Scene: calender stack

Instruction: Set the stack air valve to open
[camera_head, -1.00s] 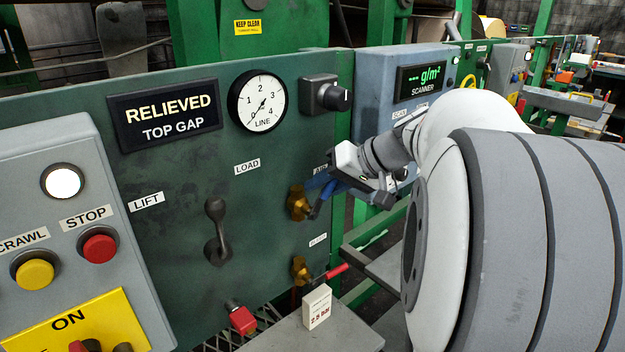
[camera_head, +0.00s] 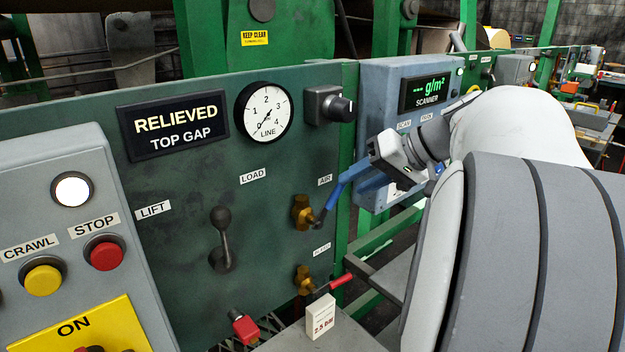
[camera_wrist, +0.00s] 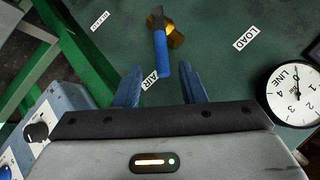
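The air valve is a brass body (camera_head: 303,212) on the green panel, under the AIR label (camera_head: 325,180). Its blue lever (camera_head: 328,203) slants up and right from the body. In the wrist view the lever (camera_wrist: 161,55) points from the brass body (camera_wrist: 176,36) towards the AIR label (camera_wrist: 150,80). My gripper (camera_head: 345,182) is in front of the lever's end. In the wrist view its two blue fingers (camera_wrist: 160,78) are apart, with the lever's end between them and gaps on both sides. In the head view, lever and fingers overlap in blue.
Below is the bleed valve (camera_head: 304,280) with a red lever (camera_head: 340,282). A small "2.5 bar" card (camera_head: 321,316) stands under it. The LINE gauge (camera_head: 264,112), a black knob (camera_head: 340,109) and a dark load/lift lever (camera_head: 222,240) are nearby. The scanner box (camera_head: 385,90) stands right.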

